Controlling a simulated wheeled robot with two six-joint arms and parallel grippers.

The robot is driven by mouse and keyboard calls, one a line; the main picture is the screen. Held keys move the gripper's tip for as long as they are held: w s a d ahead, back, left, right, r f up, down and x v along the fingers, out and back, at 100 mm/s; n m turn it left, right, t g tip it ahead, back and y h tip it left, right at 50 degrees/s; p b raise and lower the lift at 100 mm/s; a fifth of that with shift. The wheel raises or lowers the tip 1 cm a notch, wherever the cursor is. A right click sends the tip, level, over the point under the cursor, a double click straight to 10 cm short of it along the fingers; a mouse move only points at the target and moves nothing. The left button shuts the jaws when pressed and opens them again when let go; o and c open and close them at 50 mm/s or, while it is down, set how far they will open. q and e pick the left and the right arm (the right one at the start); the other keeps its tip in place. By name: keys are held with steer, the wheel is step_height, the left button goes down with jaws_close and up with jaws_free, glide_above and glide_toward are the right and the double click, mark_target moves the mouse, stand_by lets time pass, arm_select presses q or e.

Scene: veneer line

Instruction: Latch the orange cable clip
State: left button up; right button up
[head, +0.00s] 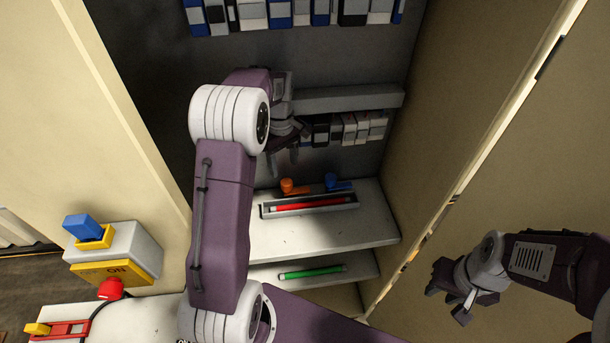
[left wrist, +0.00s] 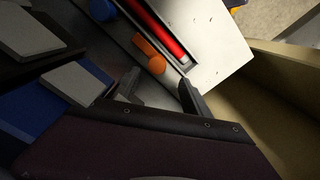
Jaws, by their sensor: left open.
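The orange cable clip (head: 292,187) is a small orange piece at the back edge of a grey trough, near its left part. It also shows in the left wrist view (left wrist: 150,54), beside the red cable and apart from it. The red cable (head: 310,203) lies along the trough (head: 333,208). My left gripper (head: 281,160) is open and empty, above and behind the clip; in its wrist view the fingers (left wrist: 158,92) point towards the clip without visibly touching it. My right gripper (head: 448,300) is far off to the right, and its jaw opening is unclear.
A blue clip (head: 334,182) stands right of the orange one. The white shelf (head: 275,240) is clear in front of the trough, and a green bar (head: 312,272) lies on a lower shelf. Cabinet walls (head: 475,90) close in the right side. A blue-and-yellow switch (head: 85,229) is at left.

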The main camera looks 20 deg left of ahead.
mark_target(286, 182)
arm_select(q)
steer(key=shift+w, duration=0.3)
step_height(286, 182, down, 9)
steer(key=shift+f+p, duration=0.1)
steer(key=shift+p, duration=0.55)
steer(key=shift+c, duration=0.4)
jaws_close()
stand_by(0.5)
